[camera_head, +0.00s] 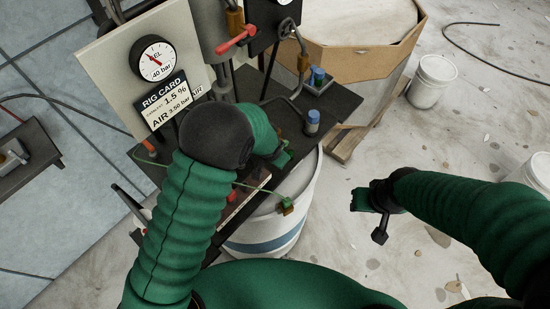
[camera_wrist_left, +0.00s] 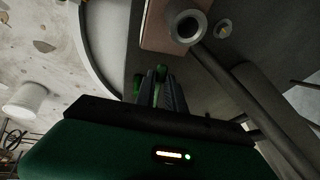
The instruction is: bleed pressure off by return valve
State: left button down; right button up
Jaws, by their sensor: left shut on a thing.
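A red lever handle (camera_head: 236,40) sits on the grey cylinder at the top of the rig. Another small red part (camera_head: 232,195) shows low on the dark bench, partly behind my left arm. I cannot tell which is the return valve. A round gauge (camera_head: 153,59) marked 40 bar has a red needle. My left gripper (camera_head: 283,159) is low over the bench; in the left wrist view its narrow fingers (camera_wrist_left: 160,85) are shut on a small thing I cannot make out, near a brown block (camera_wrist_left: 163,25). My right gripper (camera_head: 364,200) is over the floor, apart from the rig.
Blue-topped canisters (camera_head: 312,122) stand on the dark bench. A thin green line runs to a green tag (camera_head: 287,205) above a white drum (camera_head: 265,236). A white bucket (camera_head: 433,80) stands on the open floor at right.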

pick_arm(q)
jog(key=b, duration=0.1)
jog(key=f+t+b, duration=0.1)
jog(key=f+h+b, duration=0.1)
jog(key=shift+s+a+f, duration=0.15)
jog(key=shift+s, duration=0.1)
jog(key=shift+f+t+h+b, duration=0.1)
jog(key=shift+t+h+b, duration=0.4)
jog(key=shift+b, duration=0.55)
jog(key=c, duration=1.4)
grip_release()
jog(key=shift+w, duration=0.1)
jog(key=shift+r, duration=0.2)
